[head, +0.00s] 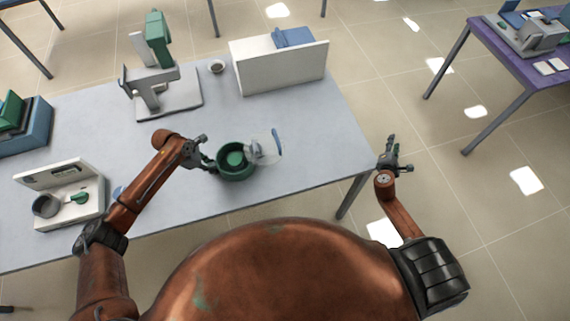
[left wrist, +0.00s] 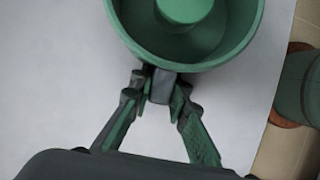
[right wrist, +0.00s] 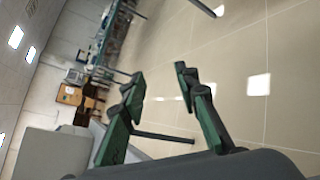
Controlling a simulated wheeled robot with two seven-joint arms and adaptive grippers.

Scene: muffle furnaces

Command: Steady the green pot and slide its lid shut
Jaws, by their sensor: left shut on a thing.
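The green pot (head: 237,174) stands on the grey table near its front edge, with a round green piece inside it. A clear lid (head: 264,150) with a blue edge sits at the pot's right side, off to one side, so the pot's inside shows. My left gripper (head: 207,164) is shut on the pot's left side. In the left wrist view (left wrist: 160,92) its fingers close on a small dark tab at the wall of the green pot (left wrist: 238,40). My right gripper (head: 395,168) is open and empty in the air, right of the table.
The grey table (head: 310,135) is clear around the pot. Behind stand a white box (head: 280,68), a small cup (head: 217,66) and a grey-green device (head: 160,90). A white unit (head: 62,190) is at left. A purple table (head: 520,62) stands far right.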

